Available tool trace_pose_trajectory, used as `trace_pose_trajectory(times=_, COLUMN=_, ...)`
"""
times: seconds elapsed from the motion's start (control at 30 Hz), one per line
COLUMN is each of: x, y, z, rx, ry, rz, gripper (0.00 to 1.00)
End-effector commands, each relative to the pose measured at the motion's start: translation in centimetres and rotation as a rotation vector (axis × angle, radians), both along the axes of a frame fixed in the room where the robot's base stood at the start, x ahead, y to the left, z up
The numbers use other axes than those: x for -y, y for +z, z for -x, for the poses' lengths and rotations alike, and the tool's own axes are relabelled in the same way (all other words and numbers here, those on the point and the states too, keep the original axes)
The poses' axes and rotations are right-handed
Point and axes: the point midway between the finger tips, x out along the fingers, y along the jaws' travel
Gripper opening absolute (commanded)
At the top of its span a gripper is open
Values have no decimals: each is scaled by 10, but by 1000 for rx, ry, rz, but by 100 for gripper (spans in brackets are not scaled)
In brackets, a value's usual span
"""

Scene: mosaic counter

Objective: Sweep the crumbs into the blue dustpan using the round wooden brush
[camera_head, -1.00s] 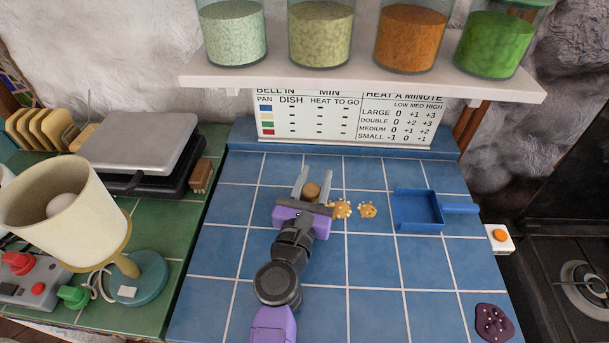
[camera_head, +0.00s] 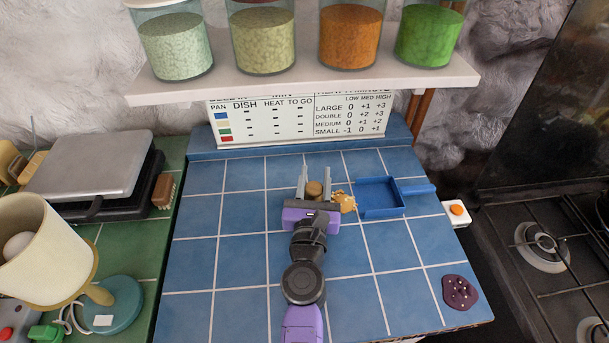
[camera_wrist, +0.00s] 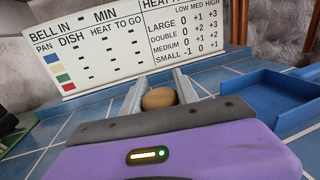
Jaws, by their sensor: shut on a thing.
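My gripper (camera_head: 314,186) is shut on the round wooden brush (camera_head: 314,189), low over the blue tiled counter. The brush's round top also shows between the fingers in the wrist view (camera_wrist: 158,98); its lower part is hidden. Tan and white crumbs (camera_head: 345,201) lie in a clump just right of my gripper, between it and the dustpan. The blue dustpan (camera_head: 380,212) lies flat with its handle pointing right. Its open side faces the crumbs and is very close to them. The dustpan also shows at the right of the wrist view (camera_wrist: 268,82).
A sign (camera_head: 300,120) leans at the counter's back under a shelf (camera_head: 300,90) of jars. A dark purple spotted item (camera_head: 459,292) lies at the front right. A lamp (camera_head: 45,245) and a grill press (camera_head: 95,170) stand left. The counter's left part is clear.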

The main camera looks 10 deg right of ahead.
Motion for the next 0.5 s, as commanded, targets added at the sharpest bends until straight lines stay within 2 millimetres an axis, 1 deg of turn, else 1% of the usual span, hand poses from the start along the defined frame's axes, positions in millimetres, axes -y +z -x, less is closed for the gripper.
trace_pose_trajectory(times=0.03, x=9, y=-5, z=1, rx=-9, ry=-8, rz=2, gripper=0)
trace_pose_trajectory(times=0.5, x=46, y=-3, z=2, rx=-8, ry=-7, rz=1, gripper=0)
